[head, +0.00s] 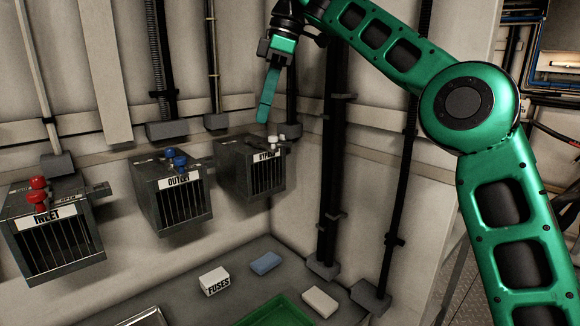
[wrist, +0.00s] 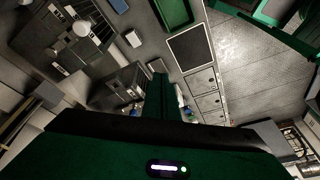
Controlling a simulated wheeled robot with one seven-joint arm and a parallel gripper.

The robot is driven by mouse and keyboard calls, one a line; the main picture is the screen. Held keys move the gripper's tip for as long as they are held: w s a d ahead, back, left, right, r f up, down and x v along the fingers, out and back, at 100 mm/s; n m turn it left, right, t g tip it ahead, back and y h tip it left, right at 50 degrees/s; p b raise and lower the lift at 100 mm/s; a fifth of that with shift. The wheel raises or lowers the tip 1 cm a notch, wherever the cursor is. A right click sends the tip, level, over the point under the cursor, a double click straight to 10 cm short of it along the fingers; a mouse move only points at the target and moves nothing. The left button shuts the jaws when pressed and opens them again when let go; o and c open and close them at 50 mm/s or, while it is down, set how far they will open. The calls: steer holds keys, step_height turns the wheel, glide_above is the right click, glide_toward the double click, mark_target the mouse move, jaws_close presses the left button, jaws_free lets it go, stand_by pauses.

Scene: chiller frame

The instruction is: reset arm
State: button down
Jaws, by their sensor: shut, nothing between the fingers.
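My green arm reaches in from the right of the head view, with its elbow bent high. In the wrist view my gripper (wrist: 158,75) shows as narrow green fingers at the middle, also closed and empty. The fingertips look apart from the boxes, though the exact distance is hard to tell.
Wall boxes marked INLET (head: 55,240), with a red valve, and OUTLET (head: 175,200), with a blue valve, hang at left. The counter below holds a FUSES box (head: 214,281), a blue block (head: 265,263), a white block (head: 319,302) and a green tray (head: 275,312). Dark vertical pipes (head: 333,160) stand right.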

steer(key=s+d+f+m+h, duration=0.1)
steer(key=s+d+f+m, duration=0.4)
steer(key=d, duration=0.6)
steer(key=s+d+f+m+t+h, duration=0.1)
steer(key=s+d+f+m, duration=0.4)
steer(key=d, duration=0.6)
steer(key=s+d+f+m+h, duration=0.1)
steer(key=s+d+f+m, duration=0.4)
steer(key=d, duration=0.6)
steer(key=s+d+f+m, duration=0.5)
steer(key=s+f, duration=0.3)
steer(key=s, duration=0.2)
steer(key=s+d+f+m, duration=0.5)
steer(key=s+d+f, duration=0.3)
steer(key=s, duration=0.3)
steer(key=shift+s+d+f+m, duration=0.15)
steer(key=shift+s+f+m, duration=0.15)
steer(key=shift+f, duration=0.3)
steer(key=shift+w+f, duration=0.2)
steer(key=shift+w, duration=0.45)
